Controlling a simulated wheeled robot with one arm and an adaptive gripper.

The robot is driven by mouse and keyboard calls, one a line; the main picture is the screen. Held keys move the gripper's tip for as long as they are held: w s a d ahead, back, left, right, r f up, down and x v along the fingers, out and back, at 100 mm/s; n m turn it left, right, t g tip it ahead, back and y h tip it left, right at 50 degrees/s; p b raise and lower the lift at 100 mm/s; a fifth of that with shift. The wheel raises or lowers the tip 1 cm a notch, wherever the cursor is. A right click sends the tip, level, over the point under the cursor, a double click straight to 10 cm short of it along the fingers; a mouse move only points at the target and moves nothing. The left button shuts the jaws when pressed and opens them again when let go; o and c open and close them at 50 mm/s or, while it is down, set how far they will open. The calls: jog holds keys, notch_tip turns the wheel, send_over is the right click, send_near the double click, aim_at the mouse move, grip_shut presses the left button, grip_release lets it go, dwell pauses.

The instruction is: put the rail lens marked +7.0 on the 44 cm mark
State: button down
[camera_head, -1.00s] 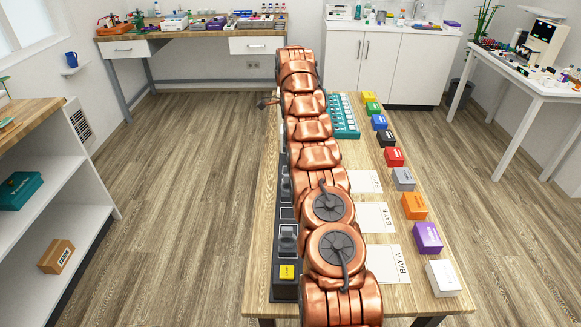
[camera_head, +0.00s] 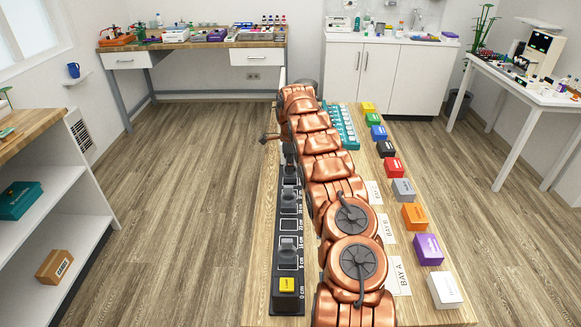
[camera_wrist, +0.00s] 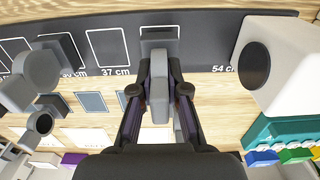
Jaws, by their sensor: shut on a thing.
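In the wrist view my gripper (camera_wrist: 159,95) is shut on a grey lens holder (camera_wrist: 160,85), seen edge-on between the fingers. Its grey base (camera_wrist: 160,37) shows over a white-outlined slot on the black rail (camera_wrist: 215,35), between the 37 cm and 54 cm labels. The label of this slot is hidden. I cannot tell whether the base rests on the rail or hangs just above it. No +7.0 marking is readable. In the head view the rail (camera_head: 289,263) runs along the table's left side; my arm hides the gripper.
A yellow-labelled lamp (camera_head: 287,285) stands at the 0 cm end. A grey holder (camera_wrist: 35,72) stands left of the slot, a white block with a dark round face (camera_wrist: 270,65) close on its right. A teal rack (camera_head: 349,140) and coloured boxes (camera_head: 394,167) lie right of my arm.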

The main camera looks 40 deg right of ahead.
jog(key=shift+f, duration=0.35)
jog(key=shift+f, duration=0.15)
jog(key=c, duration=1.2)
grip_release()
notch_tip(320, 180, up, 9)
jog(key=shift+r+b, duration=0.1)
jog(key=shift+b, duration=0.3)
jog(key=shift+r+p, duration=1.35)
jog(key=shift+r, duration=0.2)
